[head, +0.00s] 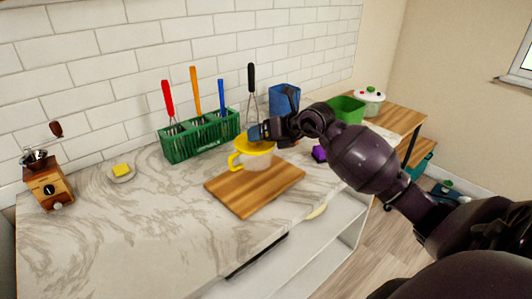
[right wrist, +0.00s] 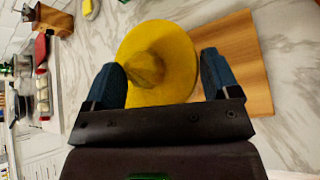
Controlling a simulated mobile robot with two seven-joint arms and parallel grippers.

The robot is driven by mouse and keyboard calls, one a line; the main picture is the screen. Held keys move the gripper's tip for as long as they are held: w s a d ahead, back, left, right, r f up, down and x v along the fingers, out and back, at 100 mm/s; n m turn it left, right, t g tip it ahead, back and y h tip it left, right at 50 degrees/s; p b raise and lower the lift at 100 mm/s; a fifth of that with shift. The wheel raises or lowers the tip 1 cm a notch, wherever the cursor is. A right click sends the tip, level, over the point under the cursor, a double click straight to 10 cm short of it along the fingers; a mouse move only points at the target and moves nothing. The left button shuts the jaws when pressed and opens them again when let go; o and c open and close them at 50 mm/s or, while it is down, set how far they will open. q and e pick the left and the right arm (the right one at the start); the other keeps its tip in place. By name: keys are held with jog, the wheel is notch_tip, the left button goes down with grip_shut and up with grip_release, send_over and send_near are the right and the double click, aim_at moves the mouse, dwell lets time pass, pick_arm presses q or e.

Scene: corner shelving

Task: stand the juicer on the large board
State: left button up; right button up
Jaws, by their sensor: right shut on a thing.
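The juicer (head: 257,161) has a yellow top with a pointed cone, a pale body and a yellow handle on its left. It is upright over the back part of the large wooden board (head: 250,195); I cannot tell whether its base touches the wood. My right gripper (head: 258,132) reaches it from above and is shut on its yellow top. In the right wrist view the two blue fingers stand on either side of the yellow top (right wrist: 155,50), with the board (right wrist: 248,60) below. My left gripper is out of view.
A green rack (head: 190,142) with several utensils stands behind the board. A wooden grinder (head: 48,187) and a small dish with a yellow piece (head: 121,172) are at left. A green bin (head: 347,110) and white pot (head: 368,101) are at right. Front-left counter is clear.

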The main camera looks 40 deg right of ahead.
jog(key=shift+f, duration=2.85)
jog(key=shift+f, duration=0.1)
jog(key=o, duration=1.3)
jog(key=shift+s+r, duration=0.1)
jog(key=shift+r, duration=0.1)
jog(key=v, duration=1.1)
jog(key=shift+s+r, duration=0.2)
jog(key=shift+s, duration=0.15)
jog(key=shift+d, duration=0.1)
